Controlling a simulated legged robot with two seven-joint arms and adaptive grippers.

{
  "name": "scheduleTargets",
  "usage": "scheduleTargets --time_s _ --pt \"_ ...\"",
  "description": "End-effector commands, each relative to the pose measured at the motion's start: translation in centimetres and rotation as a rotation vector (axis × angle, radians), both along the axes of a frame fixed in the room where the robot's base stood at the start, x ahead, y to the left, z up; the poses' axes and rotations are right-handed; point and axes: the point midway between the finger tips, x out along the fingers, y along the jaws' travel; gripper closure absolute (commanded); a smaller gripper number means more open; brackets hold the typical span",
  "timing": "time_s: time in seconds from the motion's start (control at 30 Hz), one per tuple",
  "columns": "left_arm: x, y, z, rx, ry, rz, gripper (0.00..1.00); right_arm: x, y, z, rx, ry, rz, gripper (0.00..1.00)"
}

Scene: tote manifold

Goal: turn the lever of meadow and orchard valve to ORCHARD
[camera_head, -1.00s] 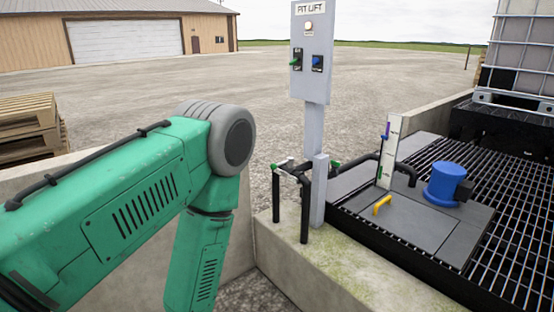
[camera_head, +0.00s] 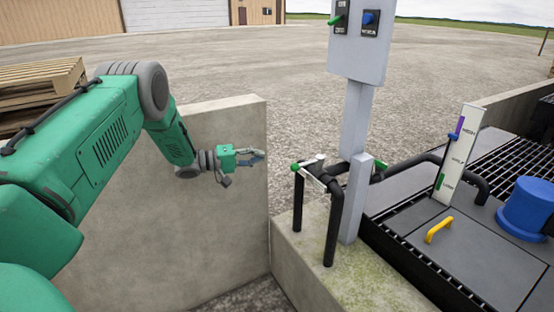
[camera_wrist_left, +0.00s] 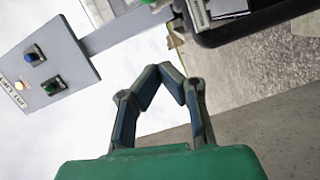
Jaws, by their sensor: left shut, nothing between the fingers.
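The black pipe valve assembly (camera_head: 332,190) stands on the concrete ledge beside the grey post. A green-tipped lever (camera_head: 296,167) is at its left end, by a pale plate. Another green tip (camera_head: 380,164) shows right of the post. No valve lettering is readable, so I cannot tell which position is ORCHARD. My left gripper (camera_head: 260,157) is left of the valve, apart from it, in front of the low concrete wall. Its fingertips meet with nothing between them, as the left wrist view (camera_wrist_left: 172,72) also shows. My right gripper is out of view.
A grey control box (camera_head: 358,45) with green and blue switches tops the post (camera_head: 355,125). A concrete wall (camera_head: 200,210) stands below my left arm. Right are a level gauge (camera_head: 460,150), a yellow handle (camera_head: 438,229) and a blue cylinder (camera_head: 525,205). Pallets (camera_head: 40,85) are at left.

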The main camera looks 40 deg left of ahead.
Motion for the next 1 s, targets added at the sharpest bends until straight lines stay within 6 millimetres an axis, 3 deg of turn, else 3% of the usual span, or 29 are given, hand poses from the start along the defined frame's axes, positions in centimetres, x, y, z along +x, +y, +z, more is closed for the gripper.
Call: scheduleTargets --time_s 0.43,0.7,1.0 --pt "7.5 -5.3 -1.1 -0.003 -0.001 -0.001 1.0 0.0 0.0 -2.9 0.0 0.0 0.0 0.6" --pt "6.0 -8.2 -1.4 -0.005 0.0 0.002 1.0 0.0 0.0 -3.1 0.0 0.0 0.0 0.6" --pt "5.8 -8.7 -1.5 -0.004 0.0 0.002 1.0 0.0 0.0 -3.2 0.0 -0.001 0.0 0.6"
